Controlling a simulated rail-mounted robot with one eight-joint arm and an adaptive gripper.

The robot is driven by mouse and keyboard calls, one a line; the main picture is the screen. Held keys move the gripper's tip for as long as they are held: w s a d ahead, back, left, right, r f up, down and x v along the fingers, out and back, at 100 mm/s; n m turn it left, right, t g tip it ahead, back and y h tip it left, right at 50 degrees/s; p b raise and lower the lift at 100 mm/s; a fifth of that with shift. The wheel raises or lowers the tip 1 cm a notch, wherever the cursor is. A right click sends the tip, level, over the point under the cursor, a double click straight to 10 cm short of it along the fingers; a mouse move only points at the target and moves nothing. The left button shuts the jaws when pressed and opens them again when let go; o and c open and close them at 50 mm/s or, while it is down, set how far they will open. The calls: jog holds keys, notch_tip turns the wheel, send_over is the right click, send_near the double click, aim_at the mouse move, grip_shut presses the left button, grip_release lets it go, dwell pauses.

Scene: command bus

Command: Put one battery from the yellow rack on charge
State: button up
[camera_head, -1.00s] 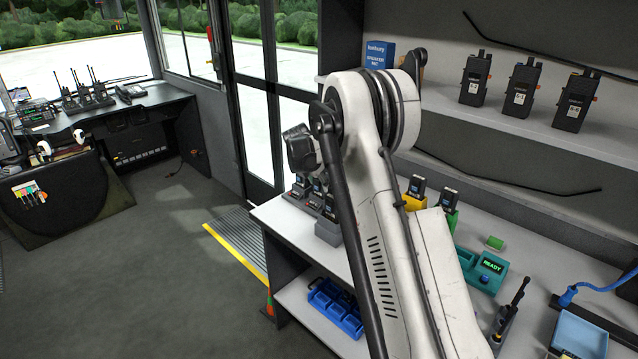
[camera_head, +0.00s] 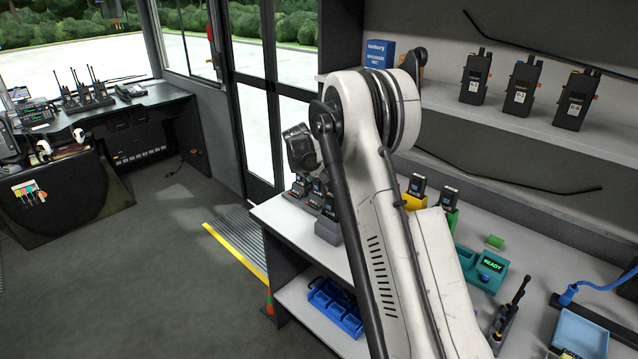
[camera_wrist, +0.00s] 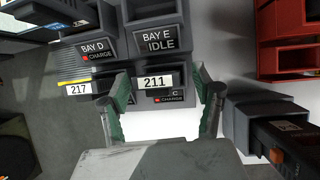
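In the wrist view my gripper (camera_wrist: 162,108) has its two green-padded fingers wide apart. They stand on either side of a battery labelled 211 (camera_wrist: 155,82), in the bay marked C, whose display reads CHARGE. I cannot tell whether either finger touches it. Bay D (camera_wrist: 95,50) also reads CHARGE, and bay E (camera_wrist: 160,40) reads IDLE. A label 217 (camera_wrist: 78,89) shows at the left. In the head view the yellow rack (camera_head: 414,203) holds a dark battery (camera_head: 417,184). The charger bays (camera_head: 313,195) are partly behind my arm, and my fingers are hidden there.
A green holder (camera_head: 449,217) with a dark unit stands beside the yellow rack. A teal READY box (camera_head: 488,268) sits farther right. In the wrist view a red rack (camera_wrist: 285,40) is at upper right, and a dark unit with an orange tab (camera_wrist: 285,140) lies close right of my fingers.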

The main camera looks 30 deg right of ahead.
jog(key=v, duration=1.2)
jog(key=shift+s, duration=0.1)
dwell(0.4)
jog(key=s+a+r+m+t+y, duration=0.1)
jog(key=s+a+r+m, duration=0.3)
jog(key=s, duration=0.3)
jog(key=s+a+r+m+y, duration=0.1)
jog(key=s+a+r+m, duration=0.3)
jog(key=s, duration=0.4)
jog(key=s+a+r+m+t, duration=0.1)
jog(key=s+a+r+m, duration=0.2)
jog(key=s+r, duration=0.3)
jog(key=s+a+f+m+y, duration=0.1)
jog(key=s+a+f+m, duration=0.1)
jog(key=s, duration=0.6)
jog(key=s+a+f+m+t+y, duration=0.1)
jog(key=s+a+f+m, duration=0.1)
jog(key=s+m, duration=0.3)
jog(key=s+a+f+m+t, duration=0.1)
jog(key=s+a+f+m, duration=0.2)
jog(key=s, duration=0.9)
jog(key=shift+a+m+y, duration=0.4)
jog(key=shift+a+m, duration=0.1)
jog(key=shift+a, duration=0.3)
